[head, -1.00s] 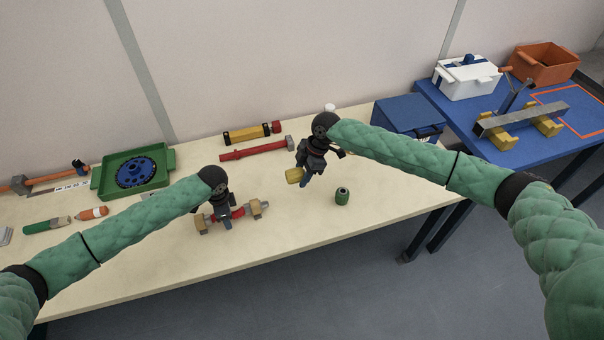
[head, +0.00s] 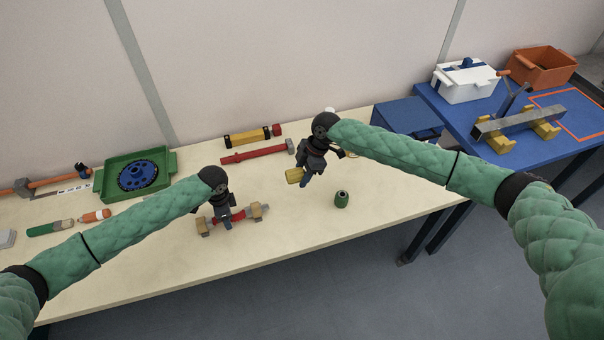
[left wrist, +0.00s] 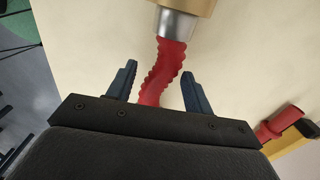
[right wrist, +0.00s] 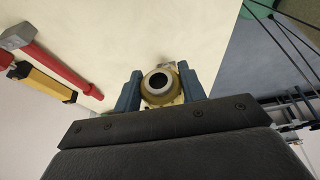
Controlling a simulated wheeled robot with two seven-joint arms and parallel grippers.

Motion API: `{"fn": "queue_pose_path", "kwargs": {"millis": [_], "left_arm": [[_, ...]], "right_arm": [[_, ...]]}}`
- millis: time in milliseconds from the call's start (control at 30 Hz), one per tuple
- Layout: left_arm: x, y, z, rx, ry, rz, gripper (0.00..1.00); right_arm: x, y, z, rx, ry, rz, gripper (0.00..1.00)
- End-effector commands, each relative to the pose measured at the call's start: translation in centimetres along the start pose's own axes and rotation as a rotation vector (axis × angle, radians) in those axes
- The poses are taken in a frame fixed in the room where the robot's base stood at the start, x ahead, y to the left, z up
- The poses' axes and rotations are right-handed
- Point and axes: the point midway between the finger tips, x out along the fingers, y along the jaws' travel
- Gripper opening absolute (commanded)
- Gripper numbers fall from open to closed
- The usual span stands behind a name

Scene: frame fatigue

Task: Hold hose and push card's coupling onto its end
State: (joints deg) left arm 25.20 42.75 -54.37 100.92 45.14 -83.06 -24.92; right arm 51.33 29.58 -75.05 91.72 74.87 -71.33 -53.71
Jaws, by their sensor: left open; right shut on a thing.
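The red ribbed hose (head: 239,214) lies across two tan blocks on the table and has a metal end, clear in the left wrist view (left wrist: 177,24). My left gripper (head: 227,223) is open over the hose, one finger on each side of it, with gaps showing in the left wrist view. My right gripper (head: 306,181) is shut on a yellow coupling (head: 293,175), held to the right of the hose and apart from it. The coupling's round opening shows in the right wrist view (right wrist: 159,82). A green coupling (head: 341,199) stands on the table.
A green tray (head: 107,191) with a blue disc, a brush (head: 50,228) and an orange-and-white tube (head: 95,216) lie left. A blue case (head: 400,115) stands right. The table's front is fairly clear.

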Motion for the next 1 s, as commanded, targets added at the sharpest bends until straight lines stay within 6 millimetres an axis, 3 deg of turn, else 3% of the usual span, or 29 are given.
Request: {"fn": "queue_pose_path", "kwargs": {"millis": [767, 1000], "left_arm": [[1.8, 0.0, 0.0, 0.0, 0.0, 0.0, 0.51], [1.8, 0.0, 0.0, 0.0, 0.0, 0.0, 0.06]], "right_arm": [[0.3, 0.0, 0.1, 0.0, 0.0, 0.0, 0.17], [0.3, 0.0, 0.1, 0.0, 0.0, 0.0, 0.17]]}}
